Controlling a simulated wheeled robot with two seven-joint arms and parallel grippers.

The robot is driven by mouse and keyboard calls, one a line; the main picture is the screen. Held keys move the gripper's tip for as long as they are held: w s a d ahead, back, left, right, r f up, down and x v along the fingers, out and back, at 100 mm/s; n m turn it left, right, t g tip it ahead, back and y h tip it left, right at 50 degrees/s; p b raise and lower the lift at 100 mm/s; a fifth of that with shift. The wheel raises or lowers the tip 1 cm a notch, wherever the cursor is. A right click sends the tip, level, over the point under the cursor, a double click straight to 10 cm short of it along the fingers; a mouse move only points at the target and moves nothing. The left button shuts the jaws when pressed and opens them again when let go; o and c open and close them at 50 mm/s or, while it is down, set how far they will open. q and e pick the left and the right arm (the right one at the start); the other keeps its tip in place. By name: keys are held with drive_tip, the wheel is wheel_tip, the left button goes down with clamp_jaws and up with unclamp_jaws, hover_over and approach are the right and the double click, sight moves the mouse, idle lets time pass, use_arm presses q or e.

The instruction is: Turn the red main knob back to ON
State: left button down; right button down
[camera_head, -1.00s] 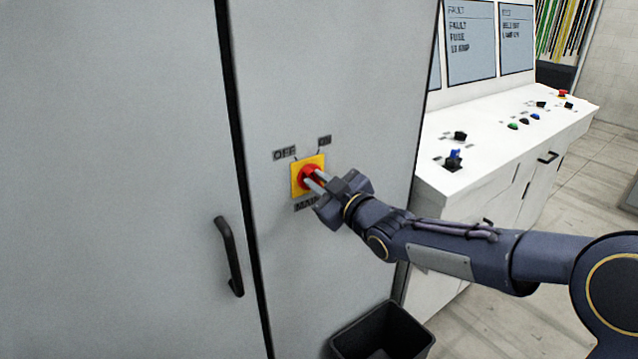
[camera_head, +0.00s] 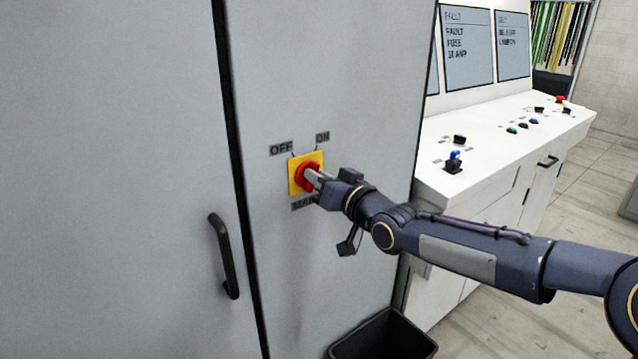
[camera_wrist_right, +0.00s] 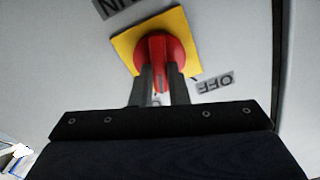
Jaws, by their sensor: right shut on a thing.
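The red main knob (camera_head: 306,178) sits on a yellow square plate (camera_head: 294,176) on the grey cabinet door. An OFF label (camera_head: 281,148) is up and left of it, an ON label (camera_head: 322,137) up and right. A MAIN label below is partly covered by my gripper. My right gripper (camera_head: 314,178) is shut on the knob. In the right wrist view the two fingers (camera_wrist_right: 160,88) stand on either side of the knob's red grip (camera_wrist_right: 158,60). Exactly which label the knob points to is hard to tell. My left gripper is not in view.
A black door handle (camera_head: 224,256) is on the left cabinet door. A dark bin (camera_head: 385,338) stands on the floor below my right arm. A white console (camera_head: 480,165) with buttons and switches stands to the right, screens (camera_head: 468,50) behind it.

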drive_tip(key=shift+f+m+b, duration=0.1)
drive_tip(key=shift+m+b, duration=0.35)
drive_tip(key=shift+m, duration=0.65)
drive_tip(key=c, duration=1.4)
unclamp_jaws()
drive_tip(key=shift+d, duration=0.1)
drive_tip(key=b+v, duration=0.1)
drive_tip(key=v, duration=0.6)
drive_tip(key=shift+s+d, duration=0.2)
drive_tip(key=shift+s, duration=0.1)
